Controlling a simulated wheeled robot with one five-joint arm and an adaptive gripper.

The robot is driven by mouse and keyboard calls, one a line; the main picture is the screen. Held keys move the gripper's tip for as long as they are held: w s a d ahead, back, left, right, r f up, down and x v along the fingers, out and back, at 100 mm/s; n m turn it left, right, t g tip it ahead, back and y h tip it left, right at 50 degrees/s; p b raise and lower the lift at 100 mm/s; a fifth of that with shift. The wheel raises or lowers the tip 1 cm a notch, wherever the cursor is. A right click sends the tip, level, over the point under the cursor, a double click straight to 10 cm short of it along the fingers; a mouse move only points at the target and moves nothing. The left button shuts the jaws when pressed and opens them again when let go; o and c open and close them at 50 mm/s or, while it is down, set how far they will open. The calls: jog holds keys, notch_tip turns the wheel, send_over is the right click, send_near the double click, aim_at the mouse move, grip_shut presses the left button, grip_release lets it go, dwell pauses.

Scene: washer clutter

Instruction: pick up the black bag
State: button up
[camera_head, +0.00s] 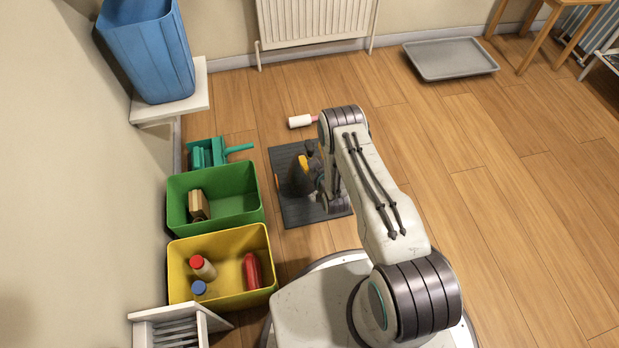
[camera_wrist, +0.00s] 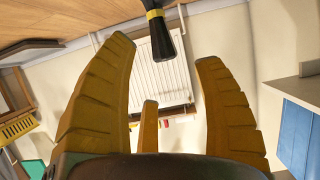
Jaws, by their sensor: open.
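The black bag (camera_wrist: 163,38) shows in the wrist view as a dark gathered neck with a yellow band, coming in from the top edge. The rest of it is outside that view. My gripper (camera_wrist: 164,55) has three yellow fingers, spread wide and empty. The bag's neck lies between the two long fingertips in the picture, with gaps on both sides; its depth is hard to tell. In the head view my gripper (camera_head: 304,168) is low over a dark grey mat (camera_head: 290,208), partly behind my arm. I cannot clearly make out the bag there.
A green crate (camera_head: 172,205) and a yellow crate (camera_head: 176,285) with bottles stand left of the mat. A green dustpan (camera_head: 207,152) and a white roller (camera_head: 300,121) lie beyond. A grey tray (camera_head: 450,58) lies at the back. Floor on the right is clear.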

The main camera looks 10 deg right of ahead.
aim_at(312, 151)
jog(key=shift+f+b+x, duration=0.15)
jog(key=shift+b+x, duration=1)
jog(key=shift+b, duration=0.4)
jog(key=shift+f+b+x, duration=0.15)
jog(key=shift+b+x, duration=1)
jog(key=shift+b, duration=0.35)
jog(key=shift+b+x, duration=0.65)
jog(key=shift+x, duration=0.5)
jog(key=shift+o, duration=0.2)
jog(key=shift+r, duration=0.15)
grip_shut()
jog(key=shift+w+r, duration=0.15)
jog(key=shift+r, duration=0.05)
